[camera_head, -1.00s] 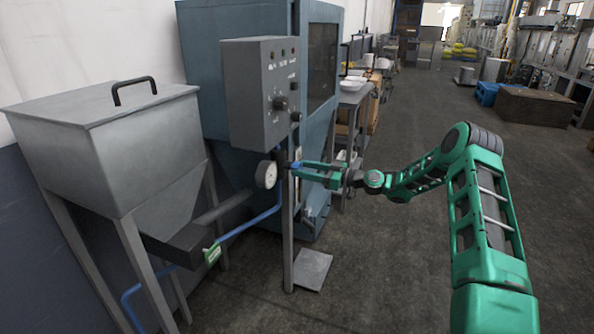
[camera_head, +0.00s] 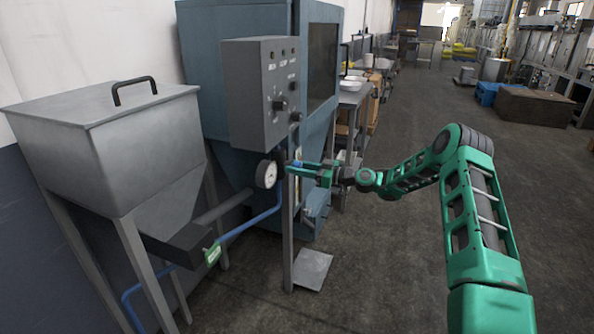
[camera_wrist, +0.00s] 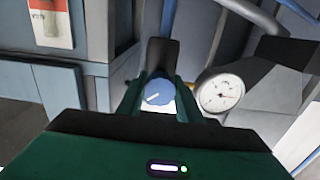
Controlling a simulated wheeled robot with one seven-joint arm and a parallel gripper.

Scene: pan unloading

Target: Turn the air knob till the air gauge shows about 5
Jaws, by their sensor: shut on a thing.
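The blue air knob (camera_wrist: 157,92) sits between my gripper's fingers in the wrist view, with a white mark on its face pointing to the lower left. My gripper (camera_head: 298,167) is shut on the knob, just right of the gauge in the head view. The round white air gauge (camera_wrist: 221,92) is close beside the fingers on the right in the wrist view. It also shows in the head view (camera_head: 266,174). Its needle is visible, but the numbers are too small to read.
A grey control box (camera_head: 262,95) with dials stands just above the gripper. A blue cabinet (camera_head: 215,45) is behind it. A metal hopper (camera_head: 110,140) stands at the left, with a blue pipe (camera_head: 250,223) below the gauge. Open floor lies to the right.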

